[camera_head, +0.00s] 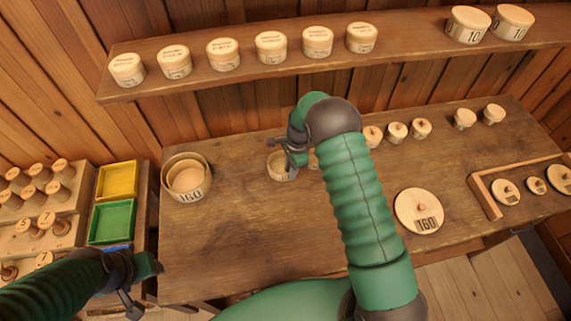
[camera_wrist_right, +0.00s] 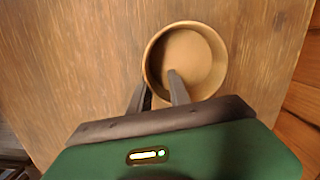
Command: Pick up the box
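A small round wooden box (camera_head: 277,168) with an open top stands on the wooden table, left of my right forearm. My right gripper (camera_head: 291,152) is over its right side and partly hides it. In the right wrist view the box (camera_wrist_right: 203,52) shows its hollow inside. My right gripper (camera_wrist_right: 157,84) is open there, one fingertip over the inside of the box and the other outside the near rim. A gap shows between the fingers; contact with the wall cannot be told. My left gripper (camera_head: 142,283) is open and empty at the lower left, away from the box.
Nested round boxes marked 160 (camera_head: 187,183) stand to the left, a lid marked 160 (camera_head: 419,211) lies to the right. Several small lidded boxes stand behind my forearm. A wooden frame (camera_head: 487,197), coloured trays (camera_head: 112,221) and a shelf (camera_head: 400,53) surround the table. The table's middle left is clear.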

